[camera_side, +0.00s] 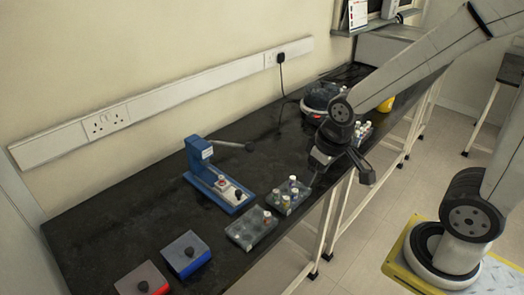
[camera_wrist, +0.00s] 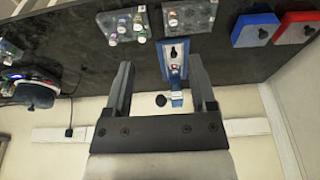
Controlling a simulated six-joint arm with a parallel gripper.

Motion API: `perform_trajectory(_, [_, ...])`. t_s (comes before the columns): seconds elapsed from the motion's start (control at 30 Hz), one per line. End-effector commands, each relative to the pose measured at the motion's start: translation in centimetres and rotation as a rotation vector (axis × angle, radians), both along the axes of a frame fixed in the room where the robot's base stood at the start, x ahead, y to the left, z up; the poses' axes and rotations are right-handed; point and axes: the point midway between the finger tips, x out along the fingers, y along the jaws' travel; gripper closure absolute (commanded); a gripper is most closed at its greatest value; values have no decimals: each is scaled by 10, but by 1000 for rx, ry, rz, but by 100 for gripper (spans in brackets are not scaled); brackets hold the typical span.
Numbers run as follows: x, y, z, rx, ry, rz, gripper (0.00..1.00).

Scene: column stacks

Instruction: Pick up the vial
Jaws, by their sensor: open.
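Several small vials with coloured caps stand in a grey tray (camera_side: 279,207) near the bench's front edge; this tray also shows in the wrist view (camera_wrist: 104,21). A single vial (camera_side: 267,216) stands at one corner of a second grey tray (camera_side: 247,233), and it also shows in the wrist view (camera_wrist: 172,18). I cannot tell which vial is meant. My gripper (camera_wrist: 160,64) is open with nothing between its fingers. In the side view it hangs above the bench's front edge, to the right of the trays and apart from them.
A blue press-like device (camera_side: 215,182) with a lever stands behind the trays. A blue box (camera_side: 186,254) and a red box (camera_side: 142,281), each with a black knob, sit at the near left. A round device (camera_side: 320,95) and another vial group (camera_side: 362,131) are farther back.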

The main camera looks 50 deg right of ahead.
Motion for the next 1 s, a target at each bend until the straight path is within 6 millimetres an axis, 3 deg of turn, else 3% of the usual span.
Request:
perform_trajectory(0.3, [1,0,23,0,-1,0,28])
perform_trajectory(0.57, [25,1,27,-3,-8,-19,28])
perform_trajectory(0.87, [69,3,34,-8,-25,-53,28])
perform_trajectory(1.0, [102,5,38,-12,-42,-78,28])
